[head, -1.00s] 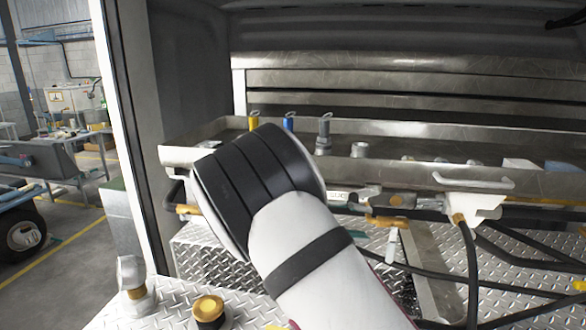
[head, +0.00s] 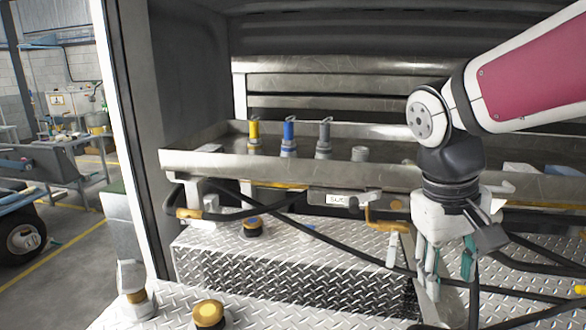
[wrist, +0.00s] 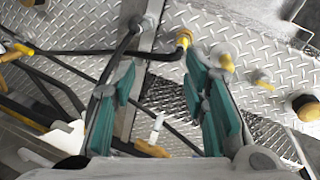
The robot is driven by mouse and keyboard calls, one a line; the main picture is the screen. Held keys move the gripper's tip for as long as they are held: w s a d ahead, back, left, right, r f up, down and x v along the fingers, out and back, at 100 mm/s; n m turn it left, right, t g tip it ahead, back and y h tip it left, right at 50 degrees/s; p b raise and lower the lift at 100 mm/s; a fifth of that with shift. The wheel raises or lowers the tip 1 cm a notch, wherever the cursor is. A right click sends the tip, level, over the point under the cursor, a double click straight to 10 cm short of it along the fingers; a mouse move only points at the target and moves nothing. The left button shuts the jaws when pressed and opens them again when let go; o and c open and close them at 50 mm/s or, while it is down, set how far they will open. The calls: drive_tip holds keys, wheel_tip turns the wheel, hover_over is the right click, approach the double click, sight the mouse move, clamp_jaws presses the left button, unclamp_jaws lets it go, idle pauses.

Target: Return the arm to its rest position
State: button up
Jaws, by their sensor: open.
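My arm (head: 540,75) reaches in from the upper right of the head view and bends down at a dark wrist joint. My gripper (head: 450,275) hangs below it, pointing down in front of the metal tray at the right. Its teal-padded fingers are apart and nothing is between them. In the wrist view my gripper (wrist: 163,110) shows both teal fingers spread, with tread plate and a black hose some way beyond them.
The metal tray (head: 300,172) holds a yellow-handled nozzle (head: 254,132), a blue one (head: 289,132) and a grey one (head: 325,132). Black hoses and a yellow fitting (head: 385,217) run below it. Yellow-topped caps (head: 208,313) stand on the tread plate. The cabinet's left post (head: 125,130) is upright.

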drive_tip(key=s+a+m+t+y, duration=0.1)
drive_tip(key=s+a+t+y, duration=0.1)
drive_tip(key=s, duration=0.8)
drive_tip(key=a+r+t, duration=0.1)
drive_tip(key=t, duration=0.1)
drive_tip(key=shift+a+t+y, duration=0.15)
drive_tip(key=shift+t+y, duration=0.15)
drive_tip(key=shift+y, duration=0.1)
drive_tip(key=shift+s, duration=0.1)
drive_tip(key=shift+c, duration=0.6)
